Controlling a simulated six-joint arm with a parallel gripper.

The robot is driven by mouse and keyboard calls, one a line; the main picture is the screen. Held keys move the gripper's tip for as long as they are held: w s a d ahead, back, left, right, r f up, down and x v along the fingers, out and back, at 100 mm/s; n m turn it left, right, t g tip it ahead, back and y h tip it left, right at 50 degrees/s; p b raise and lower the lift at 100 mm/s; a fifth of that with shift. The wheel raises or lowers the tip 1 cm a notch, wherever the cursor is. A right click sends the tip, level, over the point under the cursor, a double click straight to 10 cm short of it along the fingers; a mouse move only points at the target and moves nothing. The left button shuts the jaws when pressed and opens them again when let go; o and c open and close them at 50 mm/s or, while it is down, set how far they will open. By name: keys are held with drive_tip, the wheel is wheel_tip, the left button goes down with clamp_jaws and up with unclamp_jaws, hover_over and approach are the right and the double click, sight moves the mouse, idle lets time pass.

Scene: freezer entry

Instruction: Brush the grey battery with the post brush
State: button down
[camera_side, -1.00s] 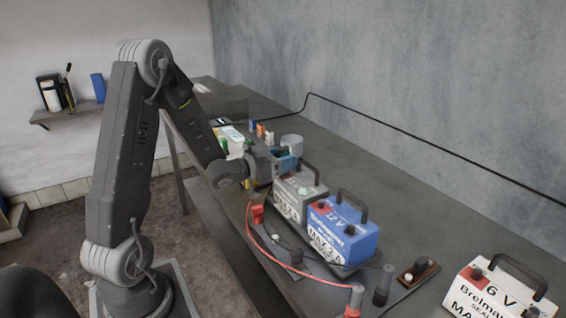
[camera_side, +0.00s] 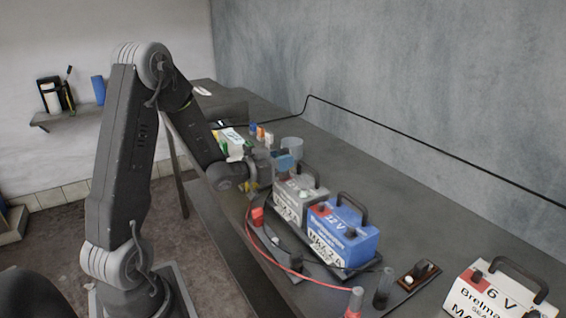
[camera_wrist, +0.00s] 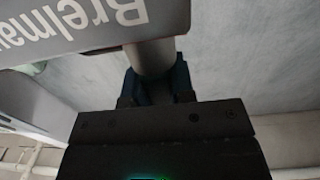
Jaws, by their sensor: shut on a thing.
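The grey battery (camera_side: 298,199), with a dark handle and a white label, stands in a black tray (camera_side: 290,244) beside the blue 12 V battery (camera_side: 345,237). My gripper (camera_side: 286,161) is just beyond the grey battery's far end, with blue fingers. In the wrist view my gripper (camera_wrist: 155,84) is shut on a grey cylinder, which looks like the post brush (camera_wrist: 150,57). Its far end is hidden behind a grey surface lettered "Brelma" (camera_wrist: 90,22), which appears to be a battery face. I cannot tell whether the brush touches a battery post.
A white 6 V battery (camera_side: 492,294) stands at the front right. A red cable (camera_side: 268,253) curves beside the tray. The bench is clear toward the wall.

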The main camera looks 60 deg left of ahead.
drive_tip(key=shift+r, duration=0.65)
wheel_tip(320, 180, up, 3)
drive_tip(key=shift+f, duration=0.15)
drive_tip(key=s+a+r, duration=0.7)
drive_tip(key=s+r, duration=0.2)
drive_tip(key=r, duration=0.2)
drive_tip(key=shift+a, duration=0.15)
drive_tip(key=shift+f, duration=0.1)
drive_tip(key=m+g+h, duration=0.1)
drive_tip(key=m+h, duration=0.2)
drive_tip(key=h, duration=0.2)
hover_over(283, 150)
drive_tip(key=s+d, duration=0.2)
drive_tip(key=s, duration=0.1)
wheel_tip(283, 150, down, 5)
drive_tip(key=w+d+f+m+g+h, duration=0.1)
drive_tip(key=w+d+f+m+h, duration=0.1)
drive_tip(key=d, duration=0.6)
drive_tip(key=shift+w+f+m+h, duration=0.4)
drive_tip(key=shift+w+f+h, duration=0.15)
drive_tip(key=shift+h, duration=0.25)
